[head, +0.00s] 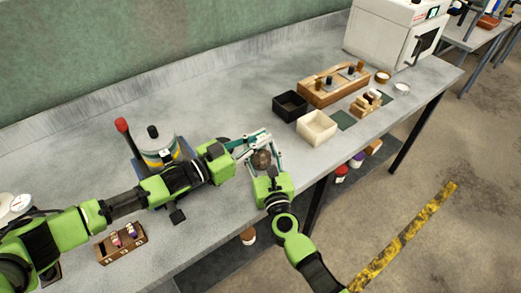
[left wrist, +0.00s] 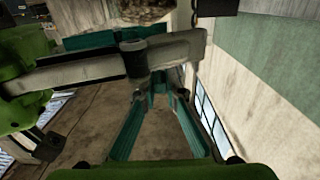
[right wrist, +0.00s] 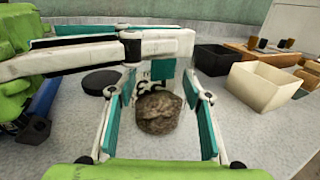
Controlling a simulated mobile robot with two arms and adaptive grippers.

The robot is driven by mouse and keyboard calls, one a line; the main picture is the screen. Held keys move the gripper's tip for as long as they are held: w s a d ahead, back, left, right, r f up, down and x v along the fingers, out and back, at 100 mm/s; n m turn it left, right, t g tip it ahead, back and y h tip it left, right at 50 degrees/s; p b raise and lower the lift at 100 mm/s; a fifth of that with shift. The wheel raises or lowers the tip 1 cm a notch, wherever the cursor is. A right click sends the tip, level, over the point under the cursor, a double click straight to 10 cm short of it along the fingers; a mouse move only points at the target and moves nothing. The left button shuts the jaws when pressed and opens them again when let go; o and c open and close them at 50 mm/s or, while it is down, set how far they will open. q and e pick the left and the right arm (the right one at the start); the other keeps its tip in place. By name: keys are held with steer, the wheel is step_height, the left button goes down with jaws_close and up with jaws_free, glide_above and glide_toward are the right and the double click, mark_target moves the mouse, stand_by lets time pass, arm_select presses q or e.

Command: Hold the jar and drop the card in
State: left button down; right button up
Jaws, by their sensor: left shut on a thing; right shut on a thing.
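The jar (head: 262,160) shows as a rounded brown shape between my two grippers, above the front edge of the bench. In the right wrist view the jar (right wrist: 160,113) looks like a brown mottled lump between the fingers. My right gripper (head: 264,158) is shut on it. My left gripper (head: 266,136) comes in from the left, its fingers crossing just behind the jar, and is shut on a thin thing. A pale printed piece, apparently the card (right wrist: 158,74), shows behind the jar there. Whether it is over the jar's mouth, I cannot tell.
A white open box (head: 317,128) and a black box (head: 290,105) stand to the right. A wooden rack (head: 325,92) is behind them. A metal canister (head: 158,148) stands behind my left arm, and a brown vial rack (head: 121,244) lies in front of it.

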arm_select(q)
steer(key=shift+s+f, duration=0.1)
steer(key=shift+f, duration=0.3)
steer(key=c, duration=2)
jaws_free()
steer(key=shift+a, duration=0.1)
steer(key=shift+f, duration=0.15)
steer(key=shift+s, duration=0.1)
arm_select(e)
steer(key=shift+d, duration=0.1)
arm_select(q)
steer(key=v, duration=0.7)
steer(key=shift+a+r, duration=0.15)
steer(key=shift+r, duration=0.15)
steer(key=shift+r, duration=0.1)
